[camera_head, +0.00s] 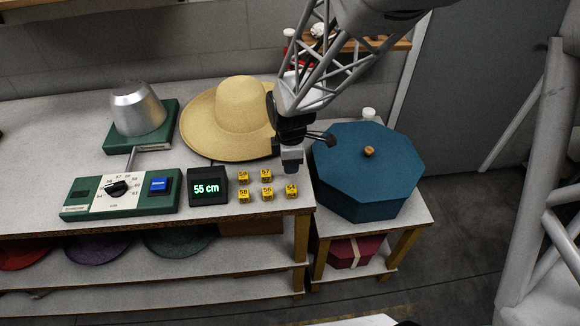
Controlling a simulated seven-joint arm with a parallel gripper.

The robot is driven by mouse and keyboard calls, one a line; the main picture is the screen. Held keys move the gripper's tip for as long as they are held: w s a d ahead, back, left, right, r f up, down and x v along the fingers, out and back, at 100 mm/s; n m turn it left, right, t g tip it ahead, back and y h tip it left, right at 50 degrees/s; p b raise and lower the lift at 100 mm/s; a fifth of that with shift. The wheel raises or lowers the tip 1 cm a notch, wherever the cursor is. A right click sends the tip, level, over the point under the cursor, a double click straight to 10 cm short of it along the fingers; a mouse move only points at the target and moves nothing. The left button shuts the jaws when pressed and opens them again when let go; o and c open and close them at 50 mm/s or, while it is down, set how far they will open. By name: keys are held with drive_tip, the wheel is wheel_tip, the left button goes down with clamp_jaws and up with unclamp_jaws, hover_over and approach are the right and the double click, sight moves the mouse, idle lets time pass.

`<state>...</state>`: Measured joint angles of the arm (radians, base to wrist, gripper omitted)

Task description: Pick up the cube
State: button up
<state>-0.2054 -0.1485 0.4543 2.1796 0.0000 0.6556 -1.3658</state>
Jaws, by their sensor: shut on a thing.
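Several small yellow cubes with black numbers stand in two rows on the table near its right front edge. The back row has the 59 cube (243,177) and the 57 cube (266,176). The front row has the 58 cube (243,196), the 56 cube (267,194) and the 54 cube (291,192). My gripper (291,166) points down just behind the 54 cube, right of the 57 cube. It is shut on a cube, which its fingers hide almost wholly; its number cannot be read.
A display (207,187) reads "55 cm", beside a green dial panel (120,193) with a blue button. A straw hat (205,130) lies behind the cubes. A metal hat form (138,108) stands at back left. A teal octagonal box (366,175) stands close right of my gripper.

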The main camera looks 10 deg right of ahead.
drive_tip(key=s+d+r, duration=0.1)
drive_tip(key=s+d, duration=0.2)
drive_tip(key=s, duration=1.2)
drive_tip(key=shift+s+r, duration=0.25)
drive_tip(key=shift+s, duration=0.1)
drive_tip(key=shift+d, duration=0.1)
drive_tip(key=shift+w, duration=0.1)
drive_tip(key=w+a+r+m, duration=0.2)
drive_tip(key=w+m, duration=0.1)
drive_tip(key=w, duration=0.7)
drive_tip(key=w+a+r+m, duration=0.2)
drive_tip(key=w+m, duration=0.1)
drive_tip(key=w, duration=0.7)
drive_tip(key=w+a+r+m, duration=0.2)
drive_tip(key=w+r+m, duration=0.1)
drive_tip(key=w, duration=0.7)
drive_tip(key=shift+w+m, duration=0.4)
drive_tip(key=shift+m, duration=0.2)
drive_tip(key=shift+f, duration=0.25)
drive_tip(key=shift+f, duration=4.1)
drive_tip(key=shift+f, duration=0.9)
